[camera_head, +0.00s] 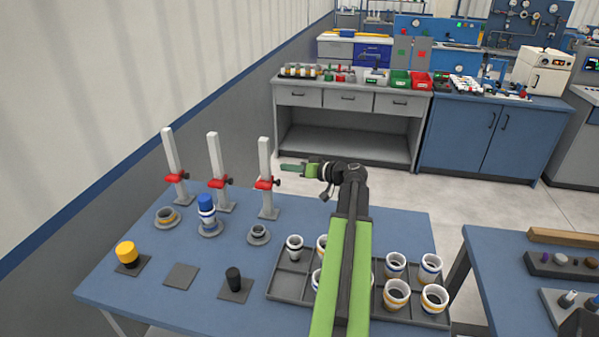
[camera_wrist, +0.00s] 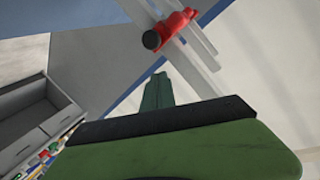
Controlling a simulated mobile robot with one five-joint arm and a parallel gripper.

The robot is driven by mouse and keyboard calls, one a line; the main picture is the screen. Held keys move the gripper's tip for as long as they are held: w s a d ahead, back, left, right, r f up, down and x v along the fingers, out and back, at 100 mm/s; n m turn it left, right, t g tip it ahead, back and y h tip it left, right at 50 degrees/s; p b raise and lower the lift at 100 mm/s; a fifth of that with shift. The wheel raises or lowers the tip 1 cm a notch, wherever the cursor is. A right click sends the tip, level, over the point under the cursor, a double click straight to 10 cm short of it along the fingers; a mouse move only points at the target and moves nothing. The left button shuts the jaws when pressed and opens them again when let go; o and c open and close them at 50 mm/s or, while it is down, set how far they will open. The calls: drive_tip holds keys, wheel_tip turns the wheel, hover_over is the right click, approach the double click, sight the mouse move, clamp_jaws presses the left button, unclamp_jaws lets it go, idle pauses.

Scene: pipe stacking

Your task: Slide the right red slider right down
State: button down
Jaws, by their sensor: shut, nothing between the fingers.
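The right red slider (camera_head: 264,184) sits partway up the right white post (camera_head: 264,156), with bare post above and below it. In the wrist view a red slider (camera_wrist: 176,25) with a dark round knob shows on a pale post, beyond my fingertips; I cannot tell for sure which one it is. My gripper (camera_head: 284,168) is shut and empty, just right of the right post and slightly above its slider in the picture. Its green fingers (camera_wrist: 160,80) lie together in the wrist view. I cannot tell whether they touch the post.
Two more white posts stand to the left, with a left red slider (camera_head: 176,177) and a middle red slider (camera_head: 218,183). Ringed bases (camera_head: 258,235) stand in front of the posts. A grey tray (camera_head: 290,285) of pipe pieces lies under my arm. A grey workbench (camera_head: 350,95) stands behind.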

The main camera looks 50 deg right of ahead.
drive_tip(key=shift+s+a+f+b, duration=0.15)
drive_tip(key=shift+a+f+b, duration=0.2)
drive_tip(key=shift+f, duration=0.3)
drive_tip(key=shift+s+a+f+b, duration=0.15)
drive_tip(key=shift+a+f+b, duration=0.2)
drive_tip(key=shift+f, duration=0.25)
wheel_tip(320, 180, down, 4)
drive_tip(key=b, duration=0.3)
drive_tip(key=shift+s+a+r, duration=0.1)
drive_tip(key=shift+r, duration=0.1)
